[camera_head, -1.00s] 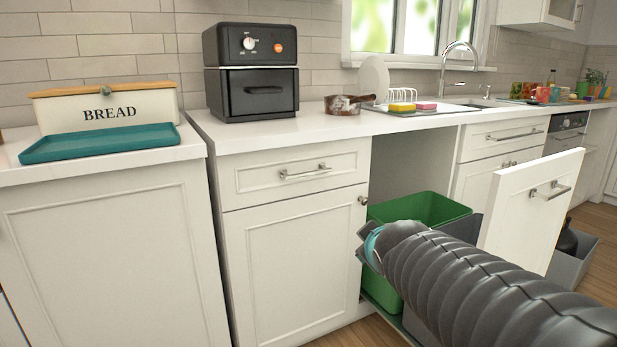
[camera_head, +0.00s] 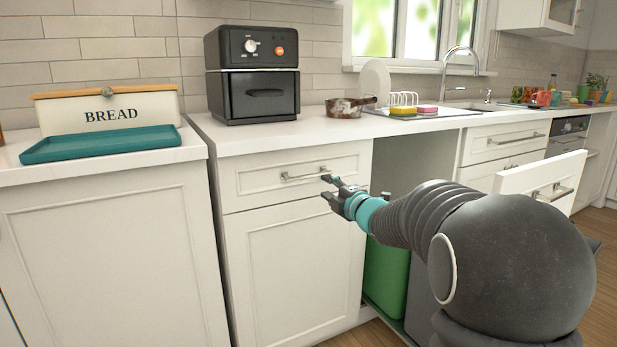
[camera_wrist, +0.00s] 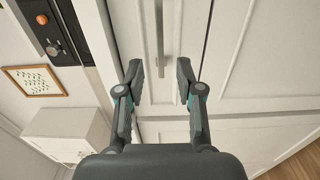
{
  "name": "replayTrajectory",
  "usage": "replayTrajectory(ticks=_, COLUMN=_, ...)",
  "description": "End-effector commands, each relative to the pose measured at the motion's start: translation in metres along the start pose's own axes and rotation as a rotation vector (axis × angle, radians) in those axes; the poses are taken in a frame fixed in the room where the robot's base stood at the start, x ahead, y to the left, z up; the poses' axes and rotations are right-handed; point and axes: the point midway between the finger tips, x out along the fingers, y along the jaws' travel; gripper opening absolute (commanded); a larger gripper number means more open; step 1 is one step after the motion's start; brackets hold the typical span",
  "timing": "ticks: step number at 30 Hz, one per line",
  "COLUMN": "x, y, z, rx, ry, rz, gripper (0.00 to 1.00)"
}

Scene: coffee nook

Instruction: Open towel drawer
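A white drawer (camera_head: 255,181) under the countertop, below the black oven, is shut. I take it for the towel drawer, as no towel shows. Its metal bar handle (camera_head: 303,175) runs across its front. My gripper (camera_head: 326,188) is just right of the handle's right end, fingers apart and empty. In the wrist view, the handle (camera_wrist: 160,40) runs upright in the picture, its lower end lying between the open fingertips of my gripper (camera_wrist: 159,68). I see no contact; the remaining depth gap is hard to tell.
A pulled-out bin unit with a green bin (camera_head: 388,275) stands right of this cabinet, beside my arm. Its white front panel (camera_head: 530,180) juts out behind my arm. A cabinet door (camera_head: 290,275) below the drawer is shut. A black oven (camera_head: 252,95) and pan (camera_head: 345,107) stand on the counter.

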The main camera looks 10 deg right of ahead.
Motion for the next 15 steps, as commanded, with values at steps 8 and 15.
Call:
replayTrajectory(ticks=8, x=0.054, y=0.0, z=-0.001, rx=0.002, ry=0.0, rz=-0.002, gripper=0.36)
replayTrajectory(ticks=15, x=0.09, y=0.001, z=0.0, rx=0.001, ry=-0.001, rz=-0.001, gripper=0.36)
